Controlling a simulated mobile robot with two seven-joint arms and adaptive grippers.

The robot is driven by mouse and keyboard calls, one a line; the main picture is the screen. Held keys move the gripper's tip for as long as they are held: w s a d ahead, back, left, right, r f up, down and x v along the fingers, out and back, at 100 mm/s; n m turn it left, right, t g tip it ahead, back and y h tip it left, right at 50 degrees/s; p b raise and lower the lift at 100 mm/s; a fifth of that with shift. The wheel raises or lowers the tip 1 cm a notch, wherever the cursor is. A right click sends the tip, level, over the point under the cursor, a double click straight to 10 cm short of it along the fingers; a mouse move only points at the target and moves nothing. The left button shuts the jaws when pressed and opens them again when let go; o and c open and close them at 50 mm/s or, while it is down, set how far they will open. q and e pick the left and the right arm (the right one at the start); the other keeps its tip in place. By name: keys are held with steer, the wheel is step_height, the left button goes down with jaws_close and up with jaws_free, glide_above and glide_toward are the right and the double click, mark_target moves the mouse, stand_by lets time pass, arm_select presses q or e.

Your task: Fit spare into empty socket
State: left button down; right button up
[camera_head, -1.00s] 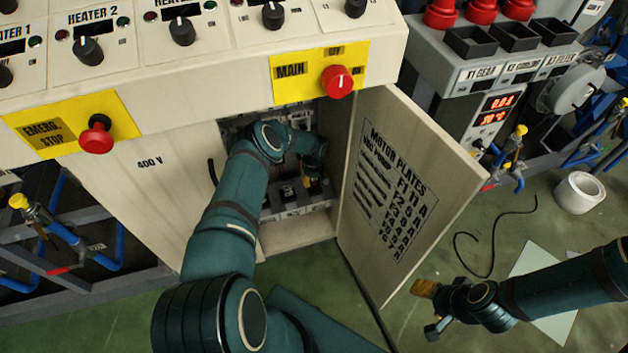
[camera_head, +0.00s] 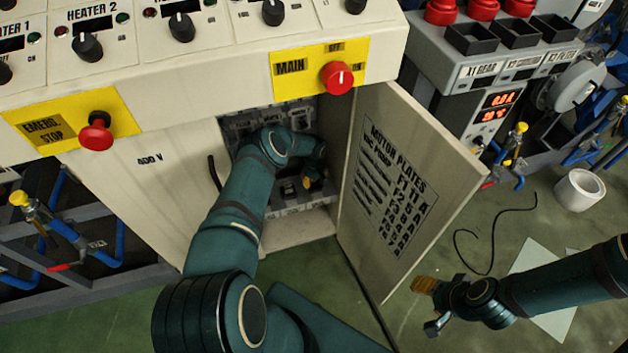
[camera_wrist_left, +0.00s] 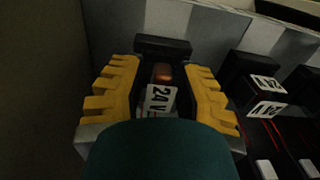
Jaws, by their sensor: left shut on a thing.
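My left gripper (camera_head: 313,183) is inside the open cabinet, and my forearm hides part of the interior. In the left wrist view its yellow fingers (camera_wrist_left: 163,72) are shut on a dark relay-like block (camera_wrist_left: 160,99) with an orange window and a "24 V" label. A black piece lies just beyond the block; I cannot tell whether it is a socket or whether they touch. Similar black "24 V" units (camera_wrist_left: 262,88) stand in a row to the right. My right gripper (camera_head: 424,286) is outside, right of the door; its finger gap cannot be made out.
The cabinet door (camera_head: 400,175) with its "MOTOR PLATES" list stands open on the right. The red MAIN knob (camera_head: 337,76) is on the panel above the opening.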

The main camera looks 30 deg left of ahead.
arm_select(q)
steer(key=c, duration=0.7)
jaws_free()
steer(key=shift+o, duration=0.2)
